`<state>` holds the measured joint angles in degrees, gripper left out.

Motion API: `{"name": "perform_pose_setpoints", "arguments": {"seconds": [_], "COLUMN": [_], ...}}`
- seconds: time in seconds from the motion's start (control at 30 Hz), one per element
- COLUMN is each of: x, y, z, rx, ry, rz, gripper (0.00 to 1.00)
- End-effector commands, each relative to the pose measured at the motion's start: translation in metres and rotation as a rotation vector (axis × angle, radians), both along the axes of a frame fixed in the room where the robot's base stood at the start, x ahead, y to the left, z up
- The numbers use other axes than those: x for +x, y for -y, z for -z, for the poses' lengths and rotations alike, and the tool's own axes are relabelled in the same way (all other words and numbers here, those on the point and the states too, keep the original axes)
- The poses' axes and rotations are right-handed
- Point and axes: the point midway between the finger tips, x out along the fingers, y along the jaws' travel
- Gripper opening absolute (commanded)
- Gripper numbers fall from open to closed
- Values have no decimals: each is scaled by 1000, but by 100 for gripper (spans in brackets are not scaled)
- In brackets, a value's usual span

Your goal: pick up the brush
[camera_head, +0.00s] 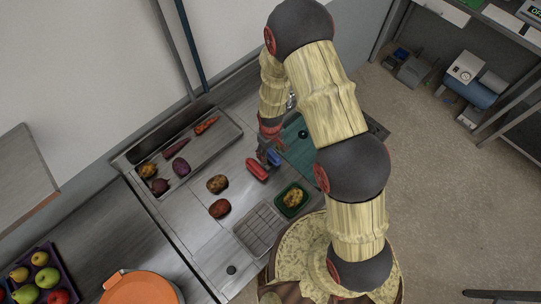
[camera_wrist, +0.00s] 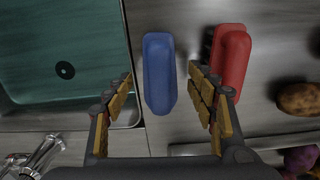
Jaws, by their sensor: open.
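Two small elongated objects lie side by side on the steel counter, one blue (camera_wrist: 158,50) and one red (camera_wrist: 232,62). In the head view the red one (camera_head: 257,169) lies left of the blue one (camera_head: 274,157). My gripper (camera_wrist: 160,76) is open, with its fingers on either side of the blue object in the wrist view. The right finger is between the blue and red objects and overlaps the red one's edge. Contact cannot be told. In the head view my gripper (camera_head: 268,148) is beside both.
A teal sink basin (camera_wrist: 50,30) with a tap (camera_wrist: 38,152) is left of the blue object in the wrist view. Potatoes (camera_head: 217,184) lie on the counter. A green tray (camera_head: 283,210) holds a potato beside a wire rack (camera_head: 258,230). A trough (camera_head: 226,122) holds vegetables.

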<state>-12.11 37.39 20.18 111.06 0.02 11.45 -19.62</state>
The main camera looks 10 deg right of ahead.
Motion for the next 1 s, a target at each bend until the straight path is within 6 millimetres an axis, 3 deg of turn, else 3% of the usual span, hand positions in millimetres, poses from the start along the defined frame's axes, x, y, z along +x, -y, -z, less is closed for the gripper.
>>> {"name": "perform_pose_setpoints", "arguments": {"seconds": [0.13, 1.0], "x": [1, 0], "y": [0, 0], "z": [-2, -2], "rx": [0, 1], "ry": [1, 1], "rz": [0, 0], "gripper": [57, 7]}}
